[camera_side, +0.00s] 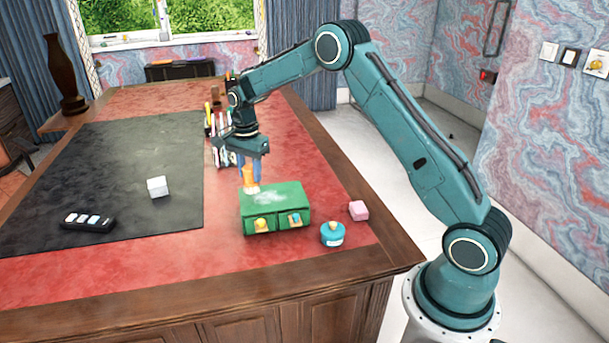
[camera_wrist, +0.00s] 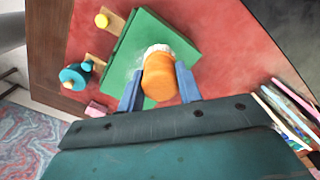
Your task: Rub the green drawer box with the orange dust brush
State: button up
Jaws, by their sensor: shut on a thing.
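The green drawer box (camera_side: 290,197) sits on the red leather of the desk, with two small drawers in its front and a whitish dusty patch on its top. It also shows in the wrist view (camera_wrist: 124,62), with both drawers poking out a little. My gripper (camera_side: 249,172) is above the box's back left part and points down. In the wrist view my gripper (camera_wrist: 160,88) has its blue fingers shut on the orange dust brush (camera_wrist: 160,80). The brush (camera_side: 248,175) is upright, with its pale bristles at the box's top near the back left edge. Contact looks likely, but I cannot be sure.
A teal round pot (camera_side: 332,234) and a pink block (camera_side: 358,210) stand right of the box. A black mat (camera_side: 110,170) holds a white cube (camera_side: 157,187) and a black device (camera_side: 88,222). Behind my gripper is a holder with several pens (camera_side: 222,150).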

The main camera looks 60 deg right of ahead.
aim_at(250, 180)
notch_tip(250, 180, down, 3)
jog(key=shift+r, duration=0.15)
jog(key=shift+s+d+f, duration=0.15)
jog(key=shift+d+f, duration=0.05)
jog(key=shift+f, duration=0.05)
jog(key=shift+s+d+f, duration=0.1)
jog(key=shift+s+d, duration=1.7)
jog(key=shift+s, duration=0.15)
jog(key=shift+s+d, duration=1.8)
jog(key=shift+s, duration=0.15)
jog(key=shift+w+a, duration=3.9)
jog(key=shift+w, duration=0.25)
jog(key=shift+s+d, duration=0.2)
jog(key=shift+d, duration=0.45)
jog(key=shift+s+d, duration=3.5)
jog(key=shift+s, duration=0.25)
jog(key=shift+w+a, duration=1.85)
jog(key=shift+w, duration=0.15)
jog(key=shift+w+a, duration=1.85)
jog(key=shift+w, duration=0.15)
jog(key=shift+w+a+r, duration=0.15)
jog(key=shift+r, duration=3.9)
